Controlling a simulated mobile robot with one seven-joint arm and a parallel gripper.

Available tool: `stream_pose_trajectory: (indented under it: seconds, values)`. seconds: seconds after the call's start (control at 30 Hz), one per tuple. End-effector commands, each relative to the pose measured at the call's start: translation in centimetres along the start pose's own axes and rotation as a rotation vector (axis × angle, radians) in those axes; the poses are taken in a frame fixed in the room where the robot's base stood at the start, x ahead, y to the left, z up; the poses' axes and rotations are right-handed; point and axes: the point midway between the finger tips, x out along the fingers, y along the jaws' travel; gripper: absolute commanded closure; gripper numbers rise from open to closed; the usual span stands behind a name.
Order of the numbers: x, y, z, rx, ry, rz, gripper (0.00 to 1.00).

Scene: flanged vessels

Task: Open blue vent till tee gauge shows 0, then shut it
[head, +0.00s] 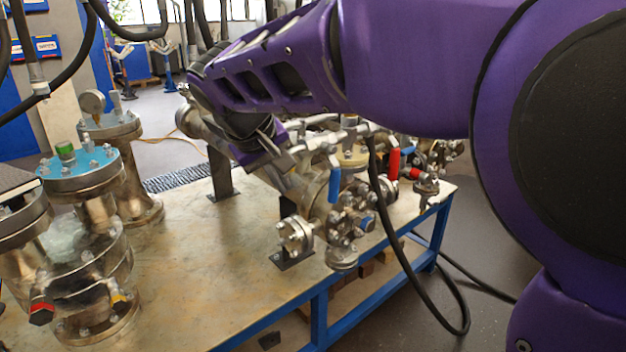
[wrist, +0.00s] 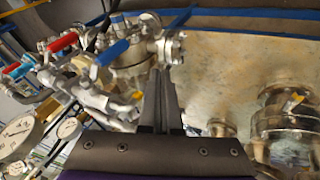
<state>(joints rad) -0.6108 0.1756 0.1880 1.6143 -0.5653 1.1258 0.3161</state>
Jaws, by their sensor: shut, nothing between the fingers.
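A blue-handled valve lever (head: 334,180) hangs down on the pipework at the right of the bench in the head view.
A red lever (head: 394,163) stands right of the blue one. Flanged vessels, one with a blue top (head: 80,172), fill the left of the bench (head: 200,275). The bench's middle front is clear. A black cable loops by its right edge. My arm hides much of the pipework.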

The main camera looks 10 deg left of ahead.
Motion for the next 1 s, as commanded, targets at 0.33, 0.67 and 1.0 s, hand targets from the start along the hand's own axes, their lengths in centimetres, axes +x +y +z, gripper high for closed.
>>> stream_pose_trajectory:
  seconds: [0.33, 0.67, 1.0]
  values:
    - [-2.3, 2.2, -0.3, 0.082, 0.040, 0.029, 1.00]
    - [0.0, 3.1, -0.6, 0.107, 0.052, 0.039, 1.00]
    - [7.2, 3.4, -1.0, 0.106, 0.052, 0.039, 1.00]
